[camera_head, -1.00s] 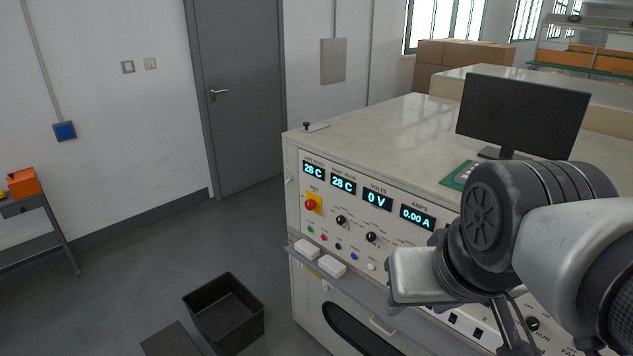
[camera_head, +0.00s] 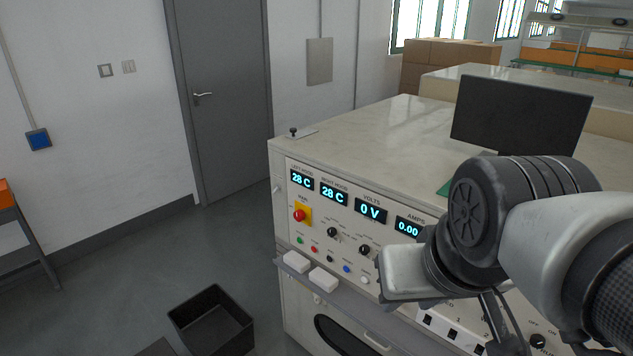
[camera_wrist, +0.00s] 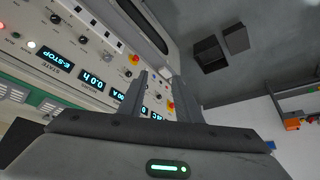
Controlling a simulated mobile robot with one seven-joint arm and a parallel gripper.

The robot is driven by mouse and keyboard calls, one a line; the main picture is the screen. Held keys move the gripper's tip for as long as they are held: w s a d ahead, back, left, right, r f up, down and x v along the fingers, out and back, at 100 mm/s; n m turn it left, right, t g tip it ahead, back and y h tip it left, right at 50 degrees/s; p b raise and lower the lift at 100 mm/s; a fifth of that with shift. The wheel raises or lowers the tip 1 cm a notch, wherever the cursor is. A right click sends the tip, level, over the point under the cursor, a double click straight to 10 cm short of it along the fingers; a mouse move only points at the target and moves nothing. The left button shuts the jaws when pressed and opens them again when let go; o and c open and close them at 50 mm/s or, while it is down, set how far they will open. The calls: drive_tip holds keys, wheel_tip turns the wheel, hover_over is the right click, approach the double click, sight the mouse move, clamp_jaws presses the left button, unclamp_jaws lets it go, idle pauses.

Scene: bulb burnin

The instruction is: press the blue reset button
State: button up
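The blue reset button (camera_head: 347,268) is a small round button in the lower row of the console's front panel, in the head view. A white button (camera_head: 364,280) sits to its right and a black one (camera_head: 330,259) to its left. I cannot make the blue button out in the wrist view. My gripper (camera_wrist: 160,78) shows there with two grey fingers apart and nothing between them, in front of the tilted panel. In the head view my arm's end is right of the button, apart from it in the picture; the fingers are not clearly seen.
A red emergency knob on a yellow plate (camera_head: 301,215) sits above the button row. White blocks (camera_head: 323,279) rest on the ledge below it. A monitor (camera_head: 520,115) stands on the console top (camera_head: 390,125).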

clamp_jaws()
drive_tip(key=shift+w, duration=0.1)
idle(1.3)
